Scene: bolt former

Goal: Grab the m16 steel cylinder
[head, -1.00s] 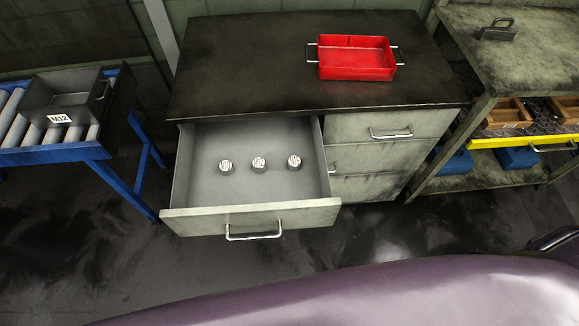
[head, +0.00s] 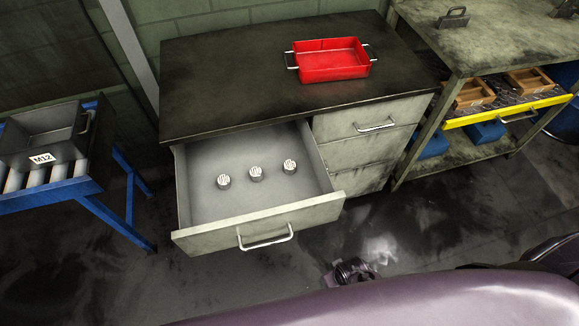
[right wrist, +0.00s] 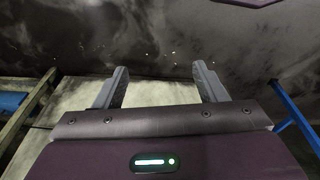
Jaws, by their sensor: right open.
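Three short steel cylinders with pale marked tops stand upright in a row in the open drawer (head: 205,205). They are the left cylinder (head: 224,181), the middle cylinder (head: 256,173) and the right cylinder (head: 290,166). Their markings are too small to read, so I cannot tell which is m16. My right gripper (right wrist: 163,85) is open and empty in the right wrist view, its two grey fingers wide apart. No cylinder shows between them. My left gripper is not in view.
A red tray (head: 331,73) with metal handles stands on the dark cabinet top (head: 215,75). A grey bin marked M12 (head: 42,158) sits on a blue roller stand (head: 128,225) at left.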

